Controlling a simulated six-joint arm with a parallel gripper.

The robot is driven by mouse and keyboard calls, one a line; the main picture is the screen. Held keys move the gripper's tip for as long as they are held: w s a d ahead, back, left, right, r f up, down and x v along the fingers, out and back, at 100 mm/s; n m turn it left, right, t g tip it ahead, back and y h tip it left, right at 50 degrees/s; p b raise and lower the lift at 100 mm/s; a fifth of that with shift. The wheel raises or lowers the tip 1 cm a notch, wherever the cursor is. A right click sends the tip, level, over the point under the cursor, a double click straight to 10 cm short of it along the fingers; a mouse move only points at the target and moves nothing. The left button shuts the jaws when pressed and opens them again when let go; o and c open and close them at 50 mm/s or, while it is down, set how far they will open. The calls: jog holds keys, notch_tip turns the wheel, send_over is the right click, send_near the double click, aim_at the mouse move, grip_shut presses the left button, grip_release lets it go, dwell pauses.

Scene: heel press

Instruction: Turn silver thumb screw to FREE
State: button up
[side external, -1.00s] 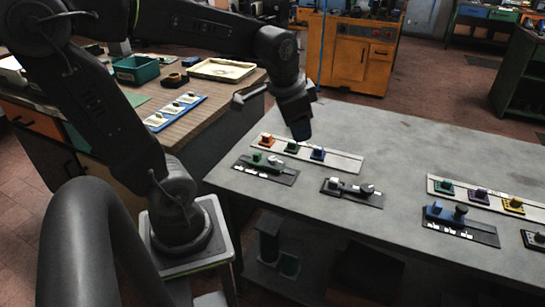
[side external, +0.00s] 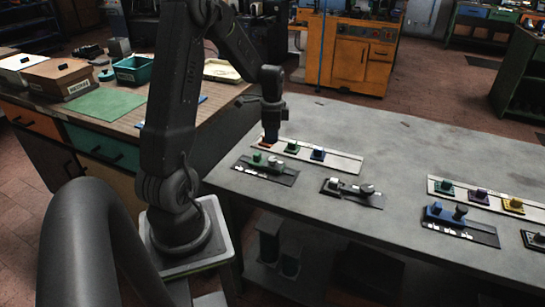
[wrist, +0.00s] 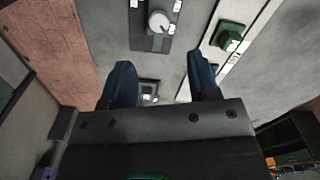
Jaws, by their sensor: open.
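A silver round knob (wrist: 159,22) stands on a dark plate with small white labels at the top of the wrist view. The lettering is too small to read. In the side view, silver knobs show on the left dark plate (side external: 277,160) beside a green block, and on the middle dark plate (side external: 367,189). I cannot tell which of these the wrist view shows. My gripper (side external: 270,138) points down by the left end of the rear rail, over the orange block. Its two dark fingers (wrist: 168,85) are apart with nothing visibly gripped between them.
The pale rear rail (side external: 338,161) carries green and blue blocks. To the right are another rail (side external: 525,209) with coloured blocks and a plate with blue and black parts (side external: 460,224).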

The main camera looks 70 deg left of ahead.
aim_at(272, 158)
notch_tip(272, 158, down, 9)
jog(key=shift+f, duration=0.2)
dwell(0.3)
jog(key=c, duration=0.9)
